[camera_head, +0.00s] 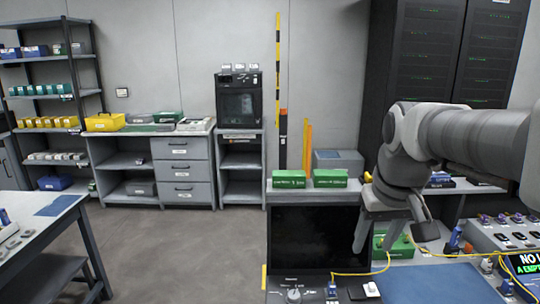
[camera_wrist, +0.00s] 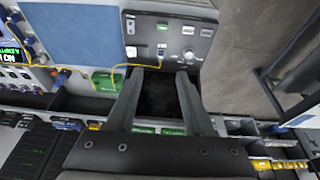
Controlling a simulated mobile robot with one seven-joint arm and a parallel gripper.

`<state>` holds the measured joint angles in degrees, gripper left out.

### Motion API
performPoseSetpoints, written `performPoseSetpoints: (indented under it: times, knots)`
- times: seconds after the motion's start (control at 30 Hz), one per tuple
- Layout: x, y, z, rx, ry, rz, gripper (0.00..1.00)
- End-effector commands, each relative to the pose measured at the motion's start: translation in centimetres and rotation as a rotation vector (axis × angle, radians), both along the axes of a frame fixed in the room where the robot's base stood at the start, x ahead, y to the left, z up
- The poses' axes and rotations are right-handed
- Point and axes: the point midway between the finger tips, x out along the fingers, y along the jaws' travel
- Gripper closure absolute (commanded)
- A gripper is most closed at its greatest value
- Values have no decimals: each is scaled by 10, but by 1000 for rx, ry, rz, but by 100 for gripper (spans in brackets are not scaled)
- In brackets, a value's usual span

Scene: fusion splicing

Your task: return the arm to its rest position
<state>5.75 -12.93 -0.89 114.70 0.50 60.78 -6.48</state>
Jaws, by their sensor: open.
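My gripper (camera_head: 393,243) hangs at the end of my grey arm (camera_head: 465,135), which reaches in from the right edge of the head view. Its two fingers point down and stand apart with nothing between them. It hovers above the workbench, in front of a green box (camera_head: 380,244) and beside the black-screened device (camera_head: 313,238). In the wrist view my gripper (camera_wrist: 159,73) also shows spread and empty, with the dark screen (camera_wrist: 160,95) behind the gap. The height of the fingertips above the bench is hard to tell.
A blue mat (camera_head: 440,284) lies on the bench. A yellow cable (camera_head: 380,267) crosses near the device's control panel (camera_wrist: 165,40). Two green boxes (camera_head: 330,178) sit on the ledge behind. A dark server rack (camera_head: 425,60) stands behind my arm. The floor (camera_head: 190,245) at left is open.

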Motion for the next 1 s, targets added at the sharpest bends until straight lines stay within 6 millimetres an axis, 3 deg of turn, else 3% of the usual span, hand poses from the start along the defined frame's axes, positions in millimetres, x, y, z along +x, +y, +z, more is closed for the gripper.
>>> performPoseSetpoints:
  times: [0.03, 0.2, 0.43, 0.63, 1.0]
  knots:
    - [-17, 7, 3, 0, -23, 5, 48]
    - [-65, 23, -3, 6, -90, 8, 48]
    - [-115, 36, -22, 16, -161, 12, 48]
    - [-131, 40, -32, 20, -188, 12, 48]
    - [-132, 40, -34, 21, -188, 11, 48]
